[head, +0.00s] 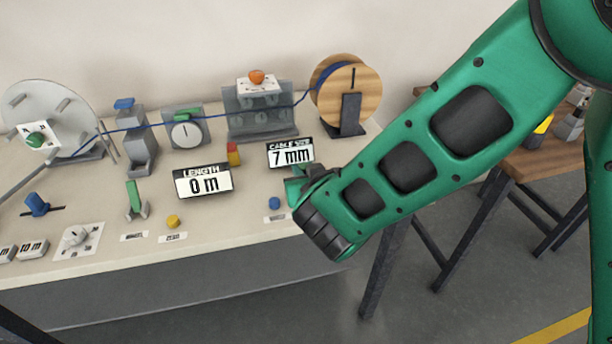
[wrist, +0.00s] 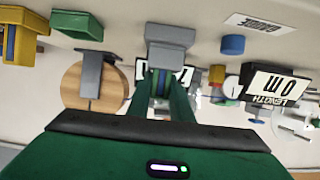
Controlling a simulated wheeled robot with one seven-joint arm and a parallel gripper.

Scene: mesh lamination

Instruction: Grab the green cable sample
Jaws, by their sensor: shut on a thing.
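My gripper (wrist: 160,100) reaches over the right end of the bench; the head view also shows it (head: 296,186), partly behind my arm. In the wrist view, its green fingers are closed together at a grey block (wrist: 170,36). A narrow blue-green strip shows between the fingertips below this block. I take this as the green cable sample (wrist: 156,76) held in the jaws, but most of it is hidden by the fingers. I cannot tell whether it touches the bench.
The wooden cable spool (head: 362,92) stands behind my gripper. A yellow piece with blue (wrist: 14,48) and a green block (wrist: 76,24) lie nearby.

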